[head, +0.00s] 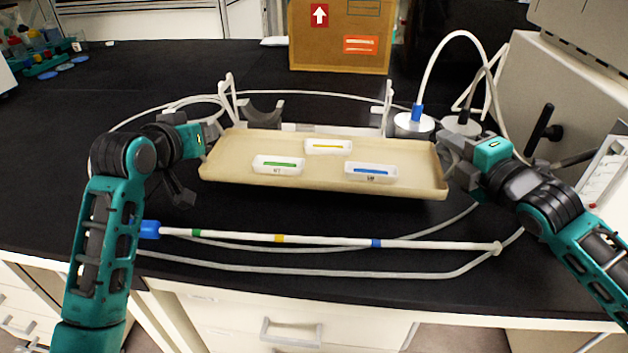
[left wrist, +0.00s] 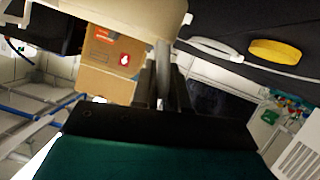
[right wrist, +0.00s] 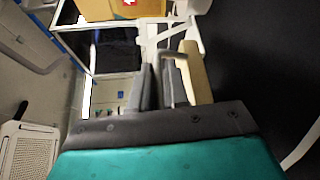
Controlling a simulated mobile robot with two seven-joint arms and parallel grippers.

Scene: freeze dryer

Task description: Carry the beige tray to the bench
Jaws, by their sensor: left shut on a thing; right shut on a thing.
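The beige tray (head: 325,181) is held level between my two grippers, over the black bench in the head view. Three small white dishes stand in it: one with a green stripe (head: 278,165), one with a yellow stripe (head: 328,146) and one with a blue stripe (head: 370,172). My left gripper (head: 212,130) is shut at the tray's left end, and my right gripper (head: 458,165) is shut at its right end. The tray also shows in the left wrist view (left wrist: 120,18) and the right wrist view (right wrist: 196,72). I cannot tell whether its underside touches the bench.
The black bench (head: 60,200) has white tubing lying around the tray. A white rod with coloured bands (head: 325,240) lies in front. A cardboard box (head: 340,38) stands behind, a machine (head: 560,95) stands at right, and two capped flasks (head: 413,124) are near the right end.

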